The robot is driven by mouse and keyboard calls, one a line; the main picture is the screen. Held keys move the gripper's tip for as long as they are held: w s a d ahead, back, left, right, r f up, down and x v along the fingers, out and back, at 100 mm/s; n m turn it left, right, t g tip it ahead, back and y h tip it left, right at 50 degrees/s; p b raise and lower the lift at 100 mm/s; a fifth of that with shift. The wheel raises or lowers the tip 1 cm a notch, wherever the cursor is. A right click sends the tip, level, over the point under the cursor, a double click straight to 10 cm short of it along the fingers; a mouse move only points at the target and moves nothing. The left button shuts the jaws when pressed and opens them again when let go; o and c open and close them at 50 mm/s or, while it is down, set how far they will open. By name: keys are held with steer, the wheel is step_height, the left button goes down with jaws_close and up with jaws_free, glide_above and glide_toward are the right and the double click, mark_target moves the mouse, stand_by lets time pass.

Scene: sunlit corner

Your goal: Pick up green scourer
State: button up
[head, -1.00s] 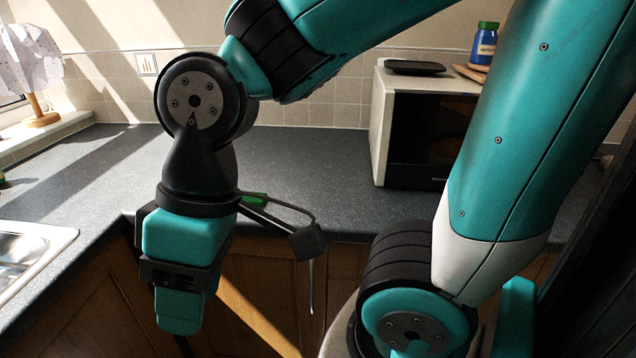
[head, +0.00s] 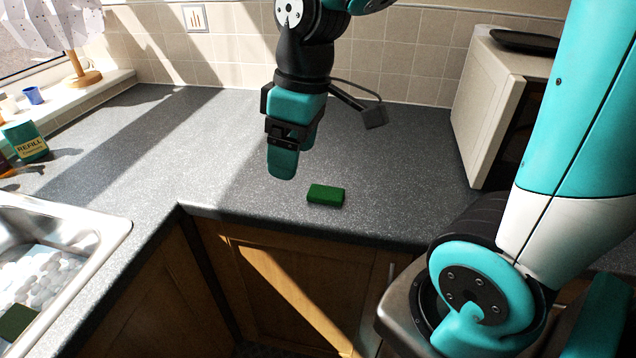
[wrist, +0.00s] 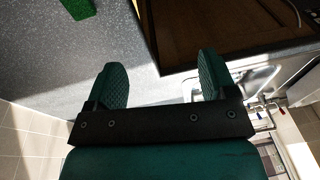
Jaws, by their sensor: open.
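The green scourer (head: 325,194) is a small dark green block lying flat on the grey worktop, close to its front edge, in the head view. In the wrist view the scourer (wrist: 77,8) shows at the top left, cut off by the picture edge. My gripper (head: 283,165) hangs above the worktop, to the left of the scourer in the head view and apart from it. In the wrist view my gripper (wrist: 164,82) has its two teal fingers wide apart with nothing between them.
A pale microwave (head: 490,90) stands at the right on the worktop (head: 400,165). A sink (head: 95,225) lies at the left, with a green refill box (head: 25,141) behind it. A lamp (head: 83,72) stands on the sill. The worktop around the scourer is clear.

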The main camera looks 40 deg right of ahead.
steer(key=w+d+h+p, duration=0.15)
steer(key=w+d, duration=0.35)
steer(key=d, duration=0.6)
glide_above(324, 191)
steer(key=shift+g, duration=0.3)
steer(key=f, duration=1)
steer(key=shift+s+f, duration=0.25)
steer(key=shift+f, duration=0.15)
steer(key=f, duration=0.6)
steer(key=shift+w+f, duration=0.2)
steer(key=shift+w, duration=0.05)
steer(key=c, duration=1)
